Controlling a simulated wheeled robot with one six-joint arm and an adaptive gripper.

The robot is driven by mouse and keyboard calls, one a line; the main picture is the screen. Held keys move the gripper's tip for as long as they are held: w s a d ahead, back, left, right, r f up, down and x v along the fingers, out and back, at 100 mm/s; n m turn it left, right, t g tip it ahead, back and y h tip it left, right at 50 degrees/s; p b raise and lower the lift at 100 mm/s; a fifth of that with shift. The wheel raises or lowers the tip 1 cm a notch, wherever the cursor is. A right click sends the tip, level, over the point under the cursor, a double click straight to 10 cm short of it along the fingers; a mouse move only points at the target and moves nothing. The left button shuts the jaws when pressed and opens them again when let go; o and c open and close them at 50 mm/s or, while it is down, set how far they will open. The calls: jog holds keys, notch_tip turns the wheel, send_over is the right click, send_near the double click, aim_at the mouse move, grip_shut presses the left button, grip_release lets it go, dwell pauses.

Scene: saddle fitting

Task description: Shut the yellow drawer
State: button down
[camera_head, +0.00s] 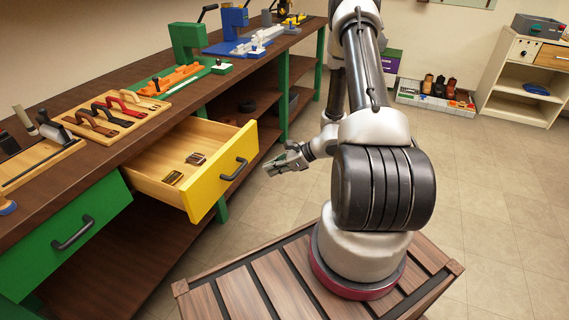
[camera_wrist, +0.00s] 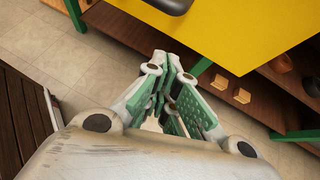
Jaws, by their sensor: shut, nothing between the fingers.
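The yellow drawer (camera_head: 222,181) stands pulled out from the workbench in the head view, its black handle (camera_head: 234,169) on the front face. Two small dark metal pieces (camera_head: 184,168) lie inside it. My gripper (camera_head: 270,171) is just in front and to the right of the drawer front, apart from it in the head view, with its fingers shut and nothing held. In the wrist view the shut fingers (camera_wrist: 172,62) point toward the yellow drawer front (camera_wrist: 235,28), which fills the upper right. Part of the dark handle (camera_wrist: 160,4) shows at the top edge. I cannot tell the exact gap.
A shut green drawer (camera_head: 70,235) with a black handle is left of the yellow one. The bench top (camera_head: 125,85) holds trays, straps and clamps. A lower shelf (camera_head: 120,255) runs beneath. The tiled floor (camera_head: 490,210) to the right is clear.

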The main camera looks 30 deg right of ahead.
jog(key=shift+w+a+r, duration=0.25)
jog(key=shift+w+a, duration=0.45)
jog(key=shift+a, duration=0.25)
jog(key=shift+w+a+r, duration=0.2)
jog(key=shift+w+a, duration=0.5)
jog(key=shift+a, duration=0.2)
send_near(186, 153)
jog(key=shift+w+a+f, duration=0.1)
jog(key=shift+a+f, duration=0.1)
jog(key=shift+a, duration=0.35)
jog(key=shift+a+f, duration=0.15)
jog(key=shift+a, duration=0.4)
jog(key=shift+w, duration=0.1)
jog(key=shift+a+r, duration=0.1)
